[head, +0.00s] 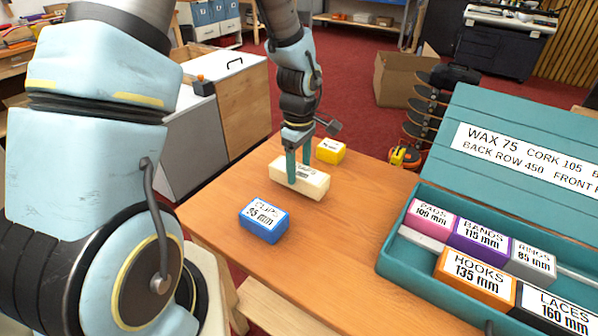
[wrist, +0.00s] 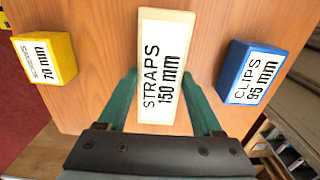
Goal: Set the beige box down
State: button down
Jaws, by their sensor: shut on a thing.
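The beige box (head: 313,184) is long and narrow, and it is over the left part of the wooden table in the head view. Its label reads "STRAPS 150 mm" in the wrist view (wrist: 166,75). My gripper (head: 299,177) comes down from above with its green fingers shut on the middle of the box. In the wrist view the fingers (wrist: 165,98) lie along both long sides of the box. The box looks level and very near the table top; I cannot tell whether its underside touches the wood.
A blue CLIPS 95 mm box (head: 263,221) stands in front and a yellow 70 mm box (head: 330,151) behind. At right, an open teal case (head: 388,262) holds several labelled boxes, its lid (head: 520,130) raised. The table (head: 340,245) is bare between the boxes and the case.

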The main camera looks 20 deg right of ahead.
aim_at(299, 170)
jog(key=shift+f, duration=1.1)
jog(key=shift+f, duration=0.1)
jog(key=shift+f, duration=0.15)
jog(key=shift+c, duration=0.2)
grip_release()
notch_tip(299, 170, up, 12)
jog(key=r+b, duration=0.1)
jog(key=b, duration=0.2)
jog(key=s+a+m+t, duration=0.1)
jog(key=s+a+m, duration=0.2)
jog(key=a+m, duration=0.6)
jog(key=a, duration=1.6)
jog(key=shift+t, duration=0.3)
